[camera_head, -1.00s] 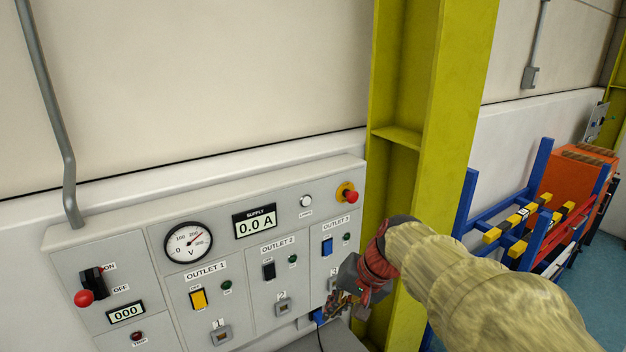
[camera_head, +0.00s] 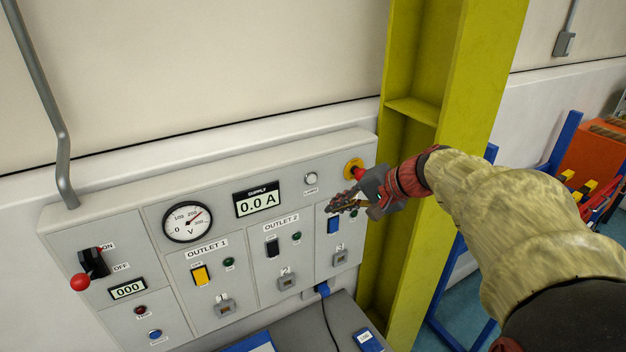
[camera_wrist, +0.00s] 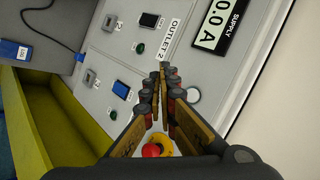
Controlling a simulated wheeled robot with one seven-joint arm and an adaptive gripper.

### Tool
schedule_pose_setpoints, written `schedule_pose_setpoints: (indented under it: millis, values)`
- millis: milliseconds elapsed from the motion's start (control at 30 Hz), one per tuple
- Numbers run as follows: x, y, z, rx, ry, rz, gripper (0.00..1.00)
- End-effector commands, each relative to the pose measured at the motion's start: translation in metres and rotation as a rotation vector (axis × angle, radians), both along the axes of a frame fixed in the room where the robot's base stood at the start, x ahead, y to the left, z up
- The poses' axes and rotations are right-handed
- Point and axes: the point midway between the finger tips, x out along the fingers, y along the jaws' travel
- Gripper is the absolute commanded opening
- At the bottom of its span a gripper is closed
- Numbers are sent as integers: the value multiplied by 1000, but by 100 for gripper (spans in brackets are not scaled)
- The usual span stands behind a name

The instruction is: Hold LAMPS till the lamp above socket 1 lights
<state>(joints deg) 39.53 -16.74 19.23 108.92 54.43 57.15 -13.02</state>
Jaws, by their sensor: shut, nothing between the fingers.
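The white round LAMPS button (camera_head: 311,178) is on the upper right of the grey panel (camera_head: 345,150). It also shows in the wrist view (camera_wrist: 193,95), just right of my fingertips. My gripper (camera_head: 333,207) is shut and empty in front of the panel, below and right of the button in the head view, apart from it in the picture. Socket 1 (camera_head: 225,307) is at the lower middle of the panel. The green lamp above it (camera_head: 228,262) looks dark. My fingers cover the OUTLET 3 label and the area around its lamp.
A red emergency knob on a yellow base (camera_wrist: 153,149) sits close to my gripper. A yellow steel column (camera_head: 455,90) stands right of the panel. A grey shelf (camera_head: 290,335) below holds a blue labelled box (camera_head: 368,340) and a black cable.

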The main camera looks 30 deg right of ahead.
Motion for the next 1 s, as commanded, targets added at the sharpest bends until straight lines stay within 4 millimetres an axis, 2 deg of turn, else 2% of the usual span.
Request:
schedule_pose_setpoints:
  millis: [233, 700, 1000]
  values:
    - [11, 1, 1, 1, 1, 2, 0]
    - [69, 3, 0, 1, 2, 2, 0]
    - [87, 3, -1, -1, 1, 0, 0]
